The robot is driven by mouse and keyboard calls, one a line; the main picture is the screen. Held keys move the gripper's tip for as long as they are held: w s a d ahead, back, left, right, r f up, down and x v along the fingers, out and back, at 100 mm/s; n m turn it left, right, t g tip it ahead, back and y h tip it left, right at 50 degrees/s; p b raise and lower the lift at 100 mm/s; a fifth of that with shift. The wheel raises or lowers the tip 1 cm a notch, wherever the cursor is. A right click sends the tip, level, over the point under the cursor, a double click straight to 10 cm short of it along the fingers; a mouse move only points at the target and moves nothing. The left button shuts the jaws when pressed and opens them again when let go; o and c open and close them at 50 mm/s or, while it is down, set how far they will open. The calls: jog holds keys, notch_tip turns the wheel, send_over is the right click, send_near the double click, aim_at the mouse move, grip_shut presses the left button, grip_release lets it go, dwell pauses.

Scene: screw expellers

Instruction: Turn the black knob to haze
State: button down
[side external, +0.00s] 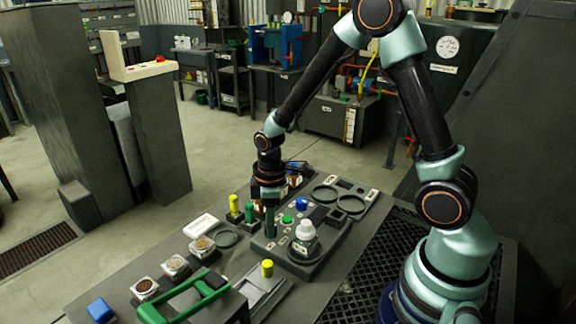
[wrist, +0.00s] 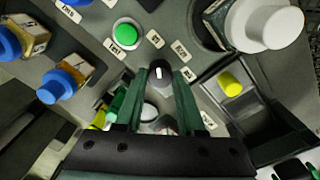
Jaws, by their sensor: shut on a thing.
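The black knob (wrist: 159,74) sits on the grey panel (wrist: 210,85) in the wrist view, with a white pointer line towards the top of that picture. My gripper (wrist: 160,80) points down, its two green fingers shut on the knob's sides. Small white labels ring the knob, one above it (wrist: 155,39), one above right (wrist: 181,50) and one to its right (wrist: 188,74); their words are too small to read surely. In the side external view my gripper (side external: 270,228) stands at the panel (side external: 318,262) and the knob cannot be made out.
A green button (wrist: 125,36) is left of the knob. A white-capped bottle (side external: 305,232) stands on the panel in a round recess. Blue-capped bottles (wrist: 62,84) stand near the left. Sample jars (side external: 145,289) and a green-handled tool (side external: 182,300) lie on the bench.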

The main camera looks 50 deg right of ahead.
jog(key=m, duration=0.5)
jog(key=shift+a, duration=0.1)
jog(key=m, duration=0.5)
jog(key=shift+s+g, duration=0.1)
jog(key=shift+g, duration=0.2)
dwell(0.3)
jog(key=c, duration=0.6)
grip_release()
jog(key=shift+o, duration=0.4)
notch_tip(320, 180, up, 12)
